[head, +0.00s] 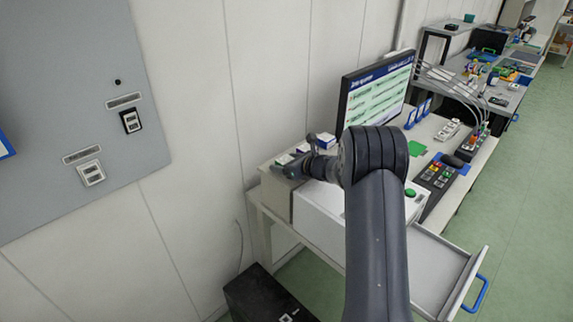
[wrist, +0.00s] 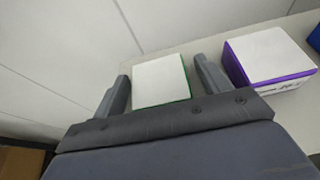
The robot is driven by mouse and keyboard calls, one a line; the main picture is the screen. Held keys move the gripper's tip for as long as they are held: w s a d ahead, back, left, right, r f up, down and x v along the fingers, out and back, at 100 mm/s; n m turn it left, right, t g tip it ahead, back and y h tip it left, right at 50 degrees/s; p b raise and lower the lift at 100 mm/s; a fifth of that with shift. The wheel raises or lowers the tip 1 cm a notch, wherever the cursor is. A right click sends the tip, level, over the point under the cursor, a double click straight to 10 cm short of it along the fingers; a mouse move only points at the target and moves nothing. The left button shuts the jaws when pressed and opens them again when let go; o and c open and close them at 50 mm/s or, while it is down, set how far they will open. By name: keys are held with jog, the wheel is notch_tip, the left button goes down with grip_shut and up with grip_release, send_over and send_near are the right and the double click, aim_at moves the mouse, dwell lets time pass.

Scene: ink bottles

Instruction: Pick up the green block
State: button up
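The green block (wrist: 161,82) is a small box with a white top and green edges. In the wrist view it sits between the two fingers of my gripper (wrist: 160,68). The fingers are spread wide, one on each side, with narrow gaps showing beside the block. Its near side is hidden behind the gripper body. In the head view my gripper (head: 291,167) is low over the left end of the white bench, and the block (head: 284,159) shows just behind it, partly covered.
A white-topped purple box (wrist: 268,56) stands close to the right finger, and a blue one (wrist: 315,38) is farther right. The wall is close on the left. A monitor (head: 376,92) stands at the back, and an open drawer (head: 440,262) juts out at the front.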

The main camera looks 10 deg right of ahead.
aim_at(286, 161)
jog(key=c, duration=1)
notch_tip(286, 161, up, 10)
jog(key=shift+f+b, duration=0.1)
jog(key=shift+b, duration=0.4)
